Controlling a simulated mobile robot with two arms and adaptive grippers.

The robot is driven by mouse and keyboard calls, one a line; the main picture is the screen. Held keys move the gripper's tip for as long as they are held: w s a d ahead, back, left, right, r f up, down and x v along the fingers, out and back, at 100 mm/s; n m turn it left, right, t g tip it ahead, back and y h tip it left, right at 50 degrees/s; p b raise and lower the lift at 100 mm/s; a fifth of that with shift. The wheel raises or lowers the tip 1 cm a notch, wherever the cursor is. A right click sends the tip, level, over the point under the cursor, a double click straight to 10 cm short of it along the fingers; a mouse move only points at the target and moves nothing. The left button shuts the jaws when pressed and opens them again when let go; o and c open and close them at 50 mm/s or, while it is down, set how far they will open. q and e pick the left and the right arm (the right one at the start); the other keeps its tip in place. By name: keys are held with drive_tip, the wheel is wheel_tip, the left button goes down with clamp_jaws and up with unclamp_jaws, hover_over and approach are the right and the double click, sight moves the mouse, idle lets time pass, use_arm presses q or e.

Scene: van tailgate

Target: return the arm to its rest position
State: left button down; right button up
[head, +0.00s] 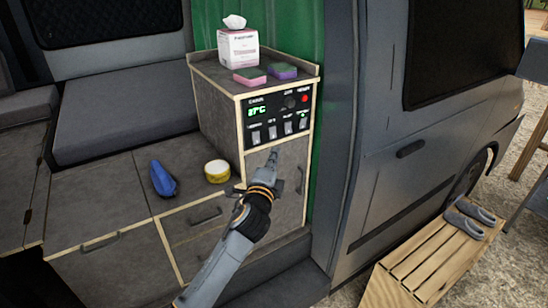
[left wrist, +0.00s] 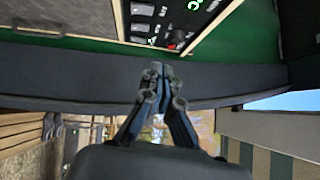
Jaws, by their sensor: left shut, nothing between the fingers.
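My left arm comes in from the bottom of the head view. Its left gripper (head: 272,158) points up, in front of the cabinet door just below the control panel (head: 278,117). The fingers are shut with nothing between them. In the left wrist view the closed fingertips (left wrist: 157,72) show against the dark van sill, with part of the panel (left wrist: 165,20) above them. I cannot tell whether the fingertips touch the cabinet front. The panel has a green display, several switches and a red button. My right gripper is not in view.
A tissue box (head: 238,47) and two sponges (head: 249,76) (head: 282,70) stand on the cabinet top. A yellow tape roll (head: 217,171) and a blue pouch (head: 162,179) lie on the lower counter. A wooden crate (head: 425,262) with grey slippers (head: 469,217) stands outside at the right.

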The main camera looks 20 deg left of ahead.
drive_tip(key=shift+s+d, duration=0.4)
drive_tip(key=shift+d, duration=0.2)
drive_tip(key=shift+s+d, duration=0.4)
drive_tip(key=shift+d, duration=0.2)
